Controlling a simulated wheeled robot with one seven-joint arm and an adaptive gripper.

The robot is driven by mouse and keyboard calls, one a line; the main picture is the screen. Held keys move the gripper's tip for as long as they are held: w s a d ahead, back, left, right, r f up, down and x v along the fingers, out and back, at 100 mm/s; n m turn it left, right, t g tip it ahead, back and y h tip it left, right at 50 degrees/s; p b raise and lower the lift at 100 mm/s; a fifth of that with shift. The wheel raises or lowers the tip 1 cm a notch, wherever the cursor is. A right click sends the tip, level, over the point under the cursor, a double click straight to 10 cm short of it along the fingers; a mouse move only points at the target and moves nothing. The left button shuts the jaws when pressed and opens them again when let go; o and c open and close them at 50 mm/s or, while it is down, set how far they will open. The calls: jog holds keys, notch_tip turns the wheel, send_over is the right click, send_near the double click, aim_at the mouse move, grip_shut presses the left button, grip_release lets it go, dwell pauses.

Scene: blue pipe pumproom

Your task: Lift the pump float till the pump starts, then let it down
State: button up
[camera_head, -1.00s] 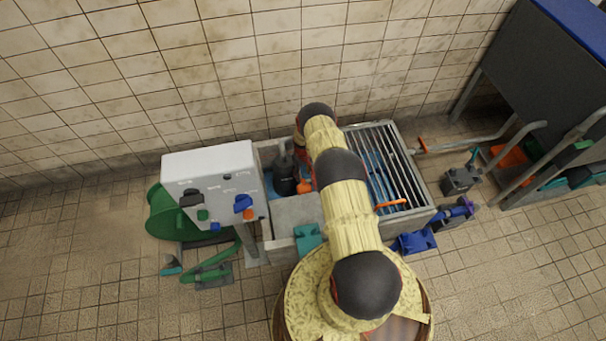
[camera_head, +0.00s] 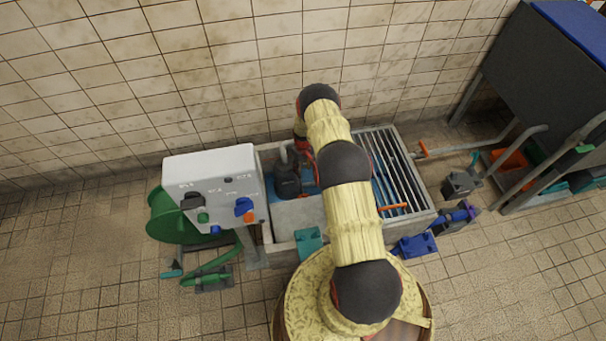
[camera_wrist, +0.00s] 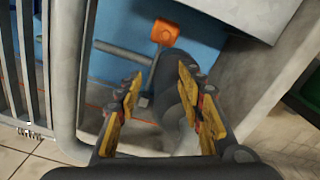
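The orange pump float (camera_wrist: 165,32) shows at the top middle of the wrist view, on a thin grey rod, over the blue inside of the sump. It lies beyond my fingertips, with no contact visible. My gripper (camera_wrist: 158,76) is open, its yellow-padded fingers apart. A dark grey rounded body, likely the pump (camera_wrist: 182,100), shows between and behind the fingers. In the head view the pump (camera_head: 286,182) stands in the left part of the sump (camera_head: 293,212). The float is not clearly seen there, and my arm covers much of the gripper.
A white control box (camera_head: 212,180) with knobs stands left of the sump. A metal grating (camera_head: 385,165) covers the sump's right part; its bars are close at the left of the wrist view. A green reel (camera_head: 170,215) and a tiled wall (camera_head: 200,75) are near.

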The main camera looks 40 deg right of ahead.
jog(key=shift+r, duration=1.85)
